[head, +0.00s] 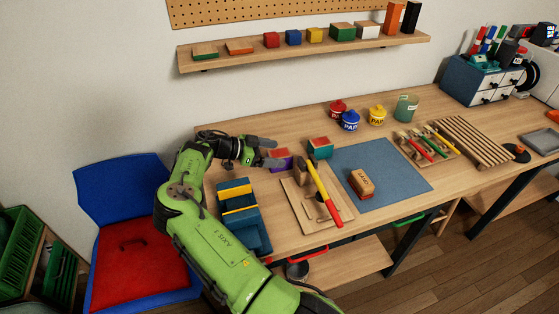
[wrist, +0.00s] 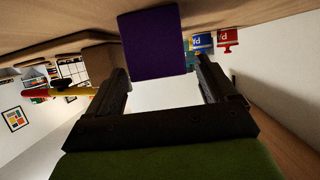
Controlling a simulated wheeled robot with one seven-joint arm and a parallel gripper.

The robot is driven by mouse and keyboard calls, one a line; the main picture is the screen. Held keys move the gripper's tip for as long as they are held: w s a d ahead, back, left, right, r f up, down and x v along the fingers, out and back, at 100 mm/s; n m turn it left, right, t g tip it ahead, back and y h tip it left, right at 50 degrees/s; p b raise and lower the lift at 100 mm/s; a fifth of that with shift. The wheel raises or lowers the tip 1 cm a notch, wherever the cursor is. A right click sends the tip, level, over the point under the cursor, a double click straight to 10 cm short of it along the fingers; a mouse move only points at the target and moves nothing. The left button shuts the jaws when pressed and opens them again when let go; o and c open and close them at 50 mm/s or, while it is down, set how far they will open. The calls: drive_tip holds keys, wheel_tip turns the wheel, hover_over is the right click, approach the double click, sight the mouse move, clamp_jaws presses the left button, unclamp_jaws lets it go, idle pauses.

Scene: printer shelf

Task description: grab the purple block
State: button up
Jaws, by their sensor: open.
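The purple block (head: 284,156) stands on the wooden table, just left of a green and red block. In the head view my gripper (head: 272,152) is at the block and its fingers partly hide it. In the wrist view the purple block (wrist: 152,42) is in the upper middle, in line with the gap of my gripper (wrist: 160,72). The fingers are spread wide and the gap between them is empty near the palm. I cannot tell how far the block reaches between the fingertips.
The green and red block (head: 320,148) is close on the right. A wooden board (head: 335,213) with a hammer (head: 324,186) lies nearer the front. A blue mat (head: 400,172) holds a sanding block (head: 362,183). Small pots (head: 349,121) stand behind.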

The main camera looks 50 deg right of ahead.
drive_tip(key=x, duration=0.3)
drive_tip(key=shift+w+a, duration=0.1)
drive_tip(key=c, duration=1.1)
